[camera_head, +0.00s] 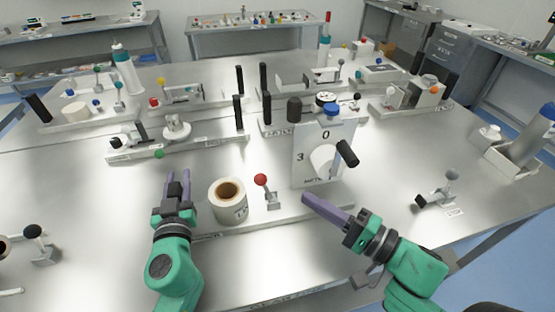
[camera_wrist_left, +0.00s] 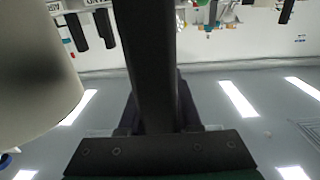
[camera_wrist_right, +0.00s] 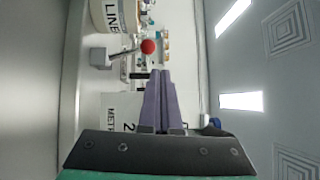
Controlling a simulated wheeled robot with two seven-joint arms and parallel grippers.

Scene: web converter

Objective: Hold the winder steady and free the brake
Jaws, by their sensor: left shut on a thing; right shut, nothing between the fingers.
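The winder base (camera_head: 290,218) carries a white paper roll (camera_head: 227,212), a lever with a red knob (camera_head: 260,179) and an upright white panel (camera_head: 303,150) with numbers and a black crank grip (camera_head: 346,153). My left gripper (camera_head: 178,183) is left of the roll, shut on an upright black handle; the handle (camera_wrist_left: 148,60) fills the middle of the left wrist view, with the roll (camera_wrist_left: 30,70) beside it. My right gripper (camera_head: 308,199) is shut and empty, in front of the panel and right of the red knob. The red knob also shows in the right wrist view (camera_wrist_right: 148,46), apart from the fingertips.
Behind the winder stands another fixture (camera_head: 176,143) with a black post. A small black-knobbed lever (camera_head: 34,236) sits at the left and a grey-knobbed one (camera_head: 440,191) at the right. The front of the table between my arms is clear.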

